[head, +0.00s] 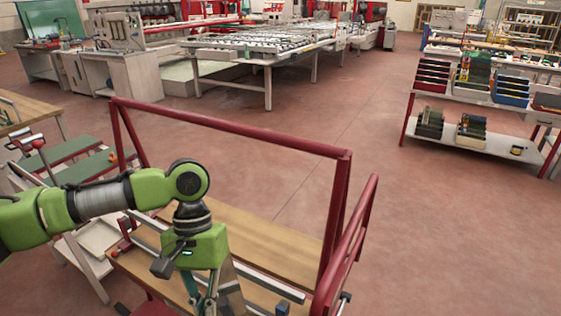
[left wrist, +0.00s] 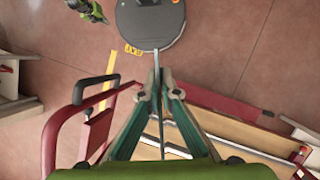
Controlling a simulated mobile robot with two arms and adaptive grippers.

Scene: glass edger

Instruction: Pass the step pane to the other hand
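My left gripper (head: 207,308) points down over the red-framed rack in the head view. In the left wrist view its two fingers (left wrist: 157,88) close together on a thin pane seen edge-on, the step pane (left wrist: 160,135). In the head view the pane shows as a greyish, see-through sheet (head: 230,288) just right of the fingers; its lower part is cut off by the picture's edge. My right gripper (left wrist: 96,13) shows small and dark at the top left of the left wrist view, apart from the pane; its fingers are too small to read.
The red rack (head: 230,128) with wooden boards (head: 265,244) stands under my left arm, its right rail (head: 352,240) rising beside it. Green-topped steps (head: 85,168) are at left. A shelf unit (head: 480,140) stands at far right. The floor (head: 450,230) between is clear.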

